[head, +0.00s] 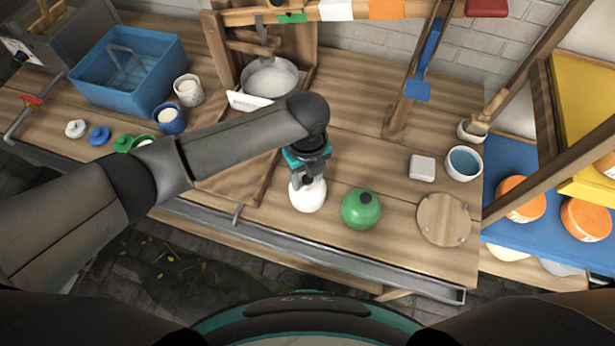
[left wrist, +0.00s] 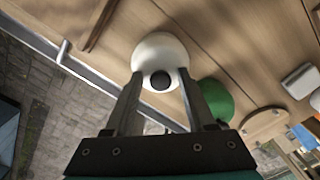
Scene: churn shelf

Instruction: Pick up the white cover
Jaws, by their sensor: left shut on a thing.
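The white cover (head: 308,198) is a round dome with a dark knob on top, close to the front edge of the wooden counter (head: 350,165). My left gripper (head: 307,179) comes down on it from above and is shut on it. In the left wrist view, the two fingers (left wrist: 160,76) stand on either side of the knob, with the white cover (left wrist: 160,51) between and beyond them. I cannot tell whether the cover touches the counter. My right gripper is not in view.
A green dome with a dark knob (head: 361,209) stands just right of the white cover. Further right are a round wooden board (head: 444,220), a white block (head: 422,167) and a blue-filled cup (head: 464,163). A metal rail (head: 330,258) runs along the front edge. A blue crate (head: 130,75) stands back left.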

